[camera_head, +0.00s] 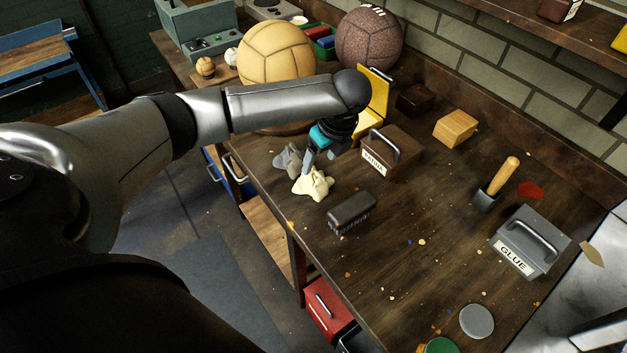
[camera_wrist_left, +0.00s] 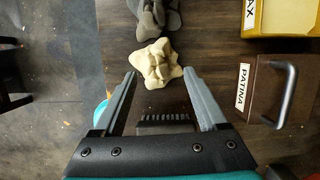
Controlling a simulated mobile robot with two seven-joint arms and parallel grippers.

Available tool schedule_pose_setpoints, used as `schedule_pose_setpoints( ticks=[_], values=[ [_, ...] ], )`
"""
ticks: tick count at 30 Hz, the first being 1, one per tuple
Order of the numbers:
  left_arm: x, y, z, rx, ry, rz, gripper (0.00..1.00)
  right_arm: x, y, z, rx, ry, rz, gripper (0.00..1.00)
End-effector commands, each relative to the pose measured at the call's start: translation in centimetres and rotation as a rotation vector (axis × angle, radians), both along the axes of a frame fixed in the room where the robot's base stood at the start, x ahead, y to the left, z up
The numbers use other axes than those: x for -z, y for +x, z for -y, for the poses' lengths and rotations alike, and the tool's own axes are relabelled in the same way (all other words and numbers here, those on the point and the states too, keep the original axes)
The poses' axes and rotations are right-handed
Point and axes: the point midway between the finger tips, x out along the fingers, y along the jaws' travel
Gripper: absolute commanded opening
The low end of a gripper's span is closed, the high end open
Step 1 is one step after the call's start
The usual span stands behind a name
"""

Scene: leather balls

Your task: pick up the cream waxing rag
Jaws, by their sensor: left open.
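The cream waxing rag (camera_head: 313,184) is a crumpled cloth on the workbench near its front edge. In the left wrist view the rag (camera_wrist_left: 157,63) lies ahead of the fingertips, roughly centred between them. My left gripper (camera_head: 307,165) points down just above the rag in the head view, partly in front of it. In the left wrist view its two fingers (camera_wrist_left: 160,76) are wide apart with nothing between them. Whether the fingertips touch the rag cannot be told. My right gripper is not in view.
A grey rag (camera_head: 288,159) lies right behind the cream one. A dark brush (camera_head: 351,212) lies to its right. The brown PATINA box (camera_head: 391,155) and the yellow box (camera_head: 374,97) stand behind. A grey GLUE box (camera_head: 530,243) is farther right. The bench middle is mostly clear.

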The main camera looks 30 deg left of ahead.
Motion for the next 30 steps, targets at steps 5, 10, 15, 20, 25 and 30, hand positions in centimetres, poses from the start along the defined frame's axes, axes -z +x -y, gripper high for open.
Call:
schedule_pose_setpoints(
  ticks=[5, 10, 15, 20, 25, 30],
  values=[
    [1.1, 0.0, -0.3, 0.0, 0.0, 0.0, 0.75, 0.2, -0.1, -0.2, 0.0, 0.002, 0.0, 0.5],
    [3.6, -0.4, -0.9, 0.0, 0.001, -0.003, 0.75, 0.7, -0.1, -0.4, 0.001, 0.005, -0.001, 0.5],
    [5.4, -0.2, -1.4, 0.0, 0.001, 0.0, 0.75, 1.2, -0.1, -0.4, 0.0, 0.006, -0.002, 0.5],
    [5.7, -0.1, -1.5, 0.002, 0.0, 0.002, 0.75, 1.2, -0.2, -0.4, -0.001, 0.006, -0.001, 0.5],
    [5.6, -0.1, -1.5, 0.002, 0.0, 0.002, 0.69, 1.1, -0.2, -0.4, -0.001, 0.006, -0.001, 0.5],
    [5.6, -0.1, -1.5, 0.002, -0.001, 0.002, 0.5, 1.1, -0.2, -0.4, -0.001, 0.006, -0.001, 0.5]
  ],
)
